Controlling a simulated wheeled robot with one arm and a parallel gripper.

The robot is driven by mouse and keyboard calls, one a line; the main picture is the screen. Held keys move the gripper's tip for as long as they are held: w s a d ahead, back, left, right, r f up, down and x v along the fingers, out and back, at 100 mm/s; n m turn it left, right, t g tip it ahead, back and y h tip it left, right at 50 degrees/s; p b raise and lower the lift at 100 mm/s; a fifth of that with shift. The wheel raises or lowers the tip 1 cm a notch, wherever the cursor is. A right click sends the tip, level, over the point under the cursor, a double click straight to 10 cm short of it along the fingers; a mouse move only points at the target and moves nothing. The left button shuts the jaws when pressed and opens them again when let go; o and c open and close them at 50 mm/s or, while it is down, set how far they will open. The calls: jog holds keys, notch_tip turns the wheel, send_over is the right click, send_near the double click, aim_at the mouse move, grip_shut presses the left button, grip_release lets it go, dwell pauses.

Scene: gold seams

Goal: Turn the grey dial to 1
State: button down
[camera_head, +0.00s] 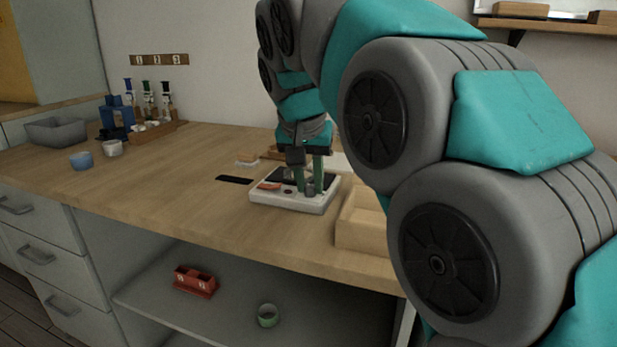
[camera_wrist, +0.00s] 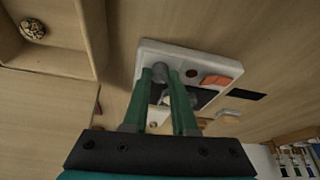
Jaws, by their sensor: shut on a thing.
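A white device (camera_head: 290,204) with a dark panel lies on the wooden worktop; it also shows in the wrist view (camera_wrist: 222,65). It carries an orange-red switch (camera_head: 268,186), a small dark red button (camera_wrist: 191,72) and the grey dial (camera_wrist: 162,72). My gripper (camera_head: 309,190) points down at the device's right part. In the wrist view, the green fingers of my gripper (camera_wrist: 161,78) are shut on the grey dial, one on each side. The fingers partly hide the dial, and I cannot read any marks or its setting.
A wooden tray (camera_head: 358,231) stands close to the right of the device; a patterned round object (camera_wrist: 32,28) lies in it. Blue (camera_head: 81,160) and white cups, a grey bin (camera_head: 56,131) and a rack stand at the far left. The worktop left of the device is mostly clear.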

jog(key=shift+n+y+p, duration=0.4)
jog(key=shift+n+y, duration=0.1)
jog(key=shift+n, duration=0.7)
jog(key=c, duration=0.7)
grip_release()
jog(key=v, duration=0.8)
jog(key=shift+d, duration=0.15)
jog(key=shift+s+f, duration=0.1)
